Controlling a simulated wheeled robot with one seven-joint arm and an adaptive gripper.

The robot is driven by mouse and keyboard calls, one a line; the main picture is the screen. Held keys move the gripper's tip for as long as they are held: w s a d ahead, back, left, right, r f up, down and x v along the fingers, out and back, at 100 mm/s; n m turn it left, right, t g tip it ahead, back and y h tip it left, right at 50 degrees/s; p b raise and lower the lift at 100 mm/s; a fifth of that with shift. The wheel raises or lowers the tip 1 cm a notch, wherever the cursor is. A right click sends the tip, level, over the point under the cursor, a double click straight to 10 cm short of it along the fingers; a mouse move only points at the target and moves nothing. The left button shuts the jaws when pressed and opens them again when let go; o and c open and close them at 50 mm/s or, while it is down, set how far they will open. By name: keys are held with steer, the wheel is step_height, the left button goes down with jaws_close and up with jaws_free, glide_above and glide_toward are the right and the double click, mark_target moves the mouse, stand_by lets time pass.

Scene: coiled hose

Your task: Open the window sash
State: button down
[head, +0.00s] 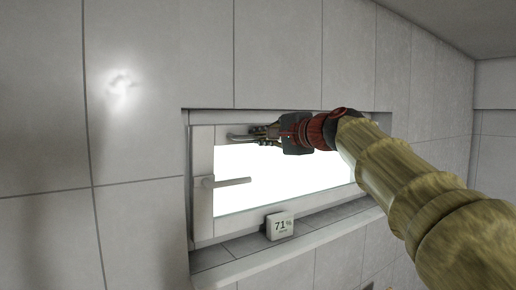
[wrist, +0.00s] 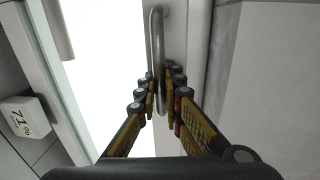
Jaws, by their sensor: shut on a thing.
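The window sash (head: 203,215) is a white frame around a bright pane, set in a recess in the tiled wall. A lever handle (head: 228,182) sticks out to the right from its left side; it also shows at the upper left of the wrist view (wrist: 60,32). A curved metal pull handle (head: 238,137) is on the sash's top rail. My gripper (head: 258,135) is at this pull handle. In the wrist view, the pull handle (wrist: 155,50) runs between the fingers of my gripper (wrist: 160,92), which are closed on it. Whether the sash stands slightly ajar is hard to tell.
A small white display block (head: 280,226) reading 71% stands on the sill (head: 240,264) below the sash; it also shows at the wrist view's left (wrist: 25,118). Grey tiled wall (head: 140,140) surrounds the recess. The space in front of the window's left part looks clear.

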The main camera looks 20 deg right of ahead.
steer(key=shift+t, duration=0.5)
steer(key=s+b, duration=0.1)
steer(key=b, duration=0.1)
steer(key=s+d+f+b, duration=0.1)
steer(key=s+b, duration=0.1)
steer(key=b, duration=0.1)
steer(key=s+f+b, duration=0.1)
steer(key=b, duration=0.1)
steer(key=shift+s+d, duration=0.3)
steer(key=c, duration=2)
jaws_free()
steer(key=v, duration=1.2)
steer(key=shift+d, duration=0.1)
